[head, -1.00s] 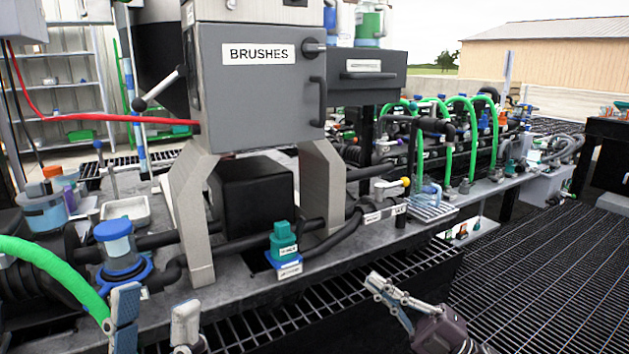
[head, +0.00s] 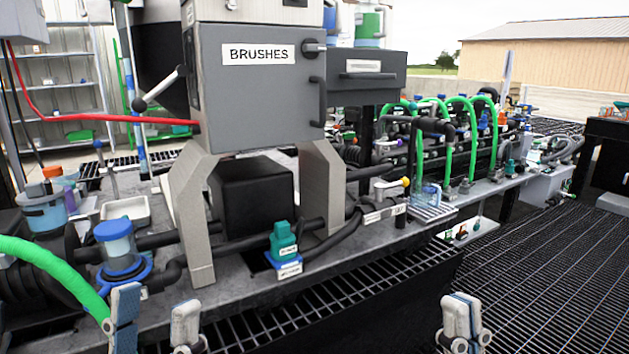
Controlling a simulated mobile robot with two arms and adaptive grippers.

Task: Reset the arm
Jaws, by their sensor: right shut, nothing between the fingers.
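My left gripper (head: 155,315) is at the bottom left, fingers pointing up. Its two fingers are wide apart with nothing seen between them. It is in front of the grey bench's front edge, beside the green hose. My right gripper (head: 461,312) is at the bottom, right of centre, also pointing up. Its fingers are together and empty, over the dark floor grating. Both arms behind the grippers are mostly out of view.
A grey bench (head: 235,300) carries a cabinet marked BRUSHES (head: 255,95), a teal and blue fitting (head: 284,250) and a blue-ringed clear cup (head: 118,245). A green hose (head: 55,268) curves close to my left gripper. Open grating (head: 540,260) lies at the right.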

